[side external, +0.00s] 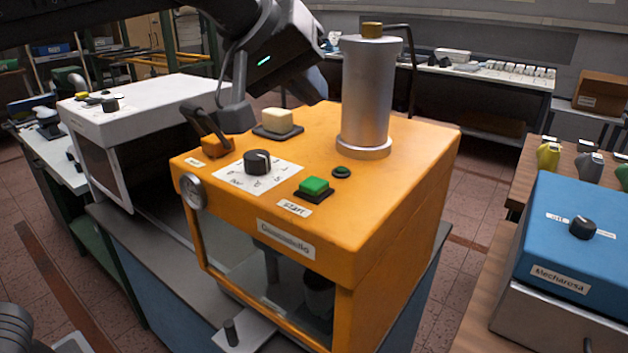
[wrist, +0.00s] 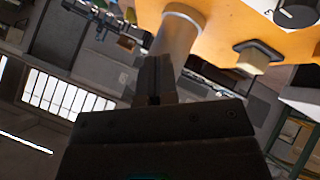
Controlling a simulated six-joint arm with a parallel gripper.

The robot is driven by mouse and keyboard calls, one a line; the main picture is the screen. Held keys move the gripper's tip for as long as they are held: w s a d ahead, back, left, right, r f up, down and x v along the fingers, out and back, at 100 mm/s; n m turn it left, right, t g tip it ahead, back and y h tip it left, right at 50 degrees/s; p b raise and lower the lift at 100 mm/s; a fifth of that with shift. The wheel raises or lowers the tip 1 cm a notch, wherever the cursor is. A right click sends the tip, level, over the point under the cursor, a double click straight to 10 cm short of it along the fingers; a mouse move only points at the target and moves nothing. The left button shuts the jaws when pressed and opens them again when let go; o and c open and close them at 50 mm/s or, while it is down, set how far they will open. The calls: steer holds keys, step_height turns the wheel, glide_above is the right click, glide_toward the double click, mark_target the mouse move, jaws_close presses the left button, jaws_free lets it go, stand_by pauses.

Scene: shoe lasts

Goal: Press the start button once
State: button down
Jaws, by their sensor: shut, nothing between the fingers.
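The start button (side external: 314,186) is a green square cap on a dark base, on top of the orange machine (side external: 400,190) near its front edge. A "start" label (side external: 294,207) lies just in front of it. The button is not visible in the wrist view.
A tall metal cylinder (side external: 366,100) stands behind the button. A dark dial (side external: 257,162), a cream button (side external: 279,120), a black lever (side external: 205,128) and a small round green button (side external: 341,172) share the top. A blue machine (side external: 575,235) stands at the right.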

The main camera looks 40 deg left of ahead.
mark_target(310, 181)
steer(key=shift+f, duration=4.45)
steer(key=shift+f, duration=0.1)
steer(key=shift+f, duration=0.3)
steer(key=shift+f, duration=0.55)
steer(key=shift+r, duration=0.95)
steer(key=shift+r, duration=2.5)
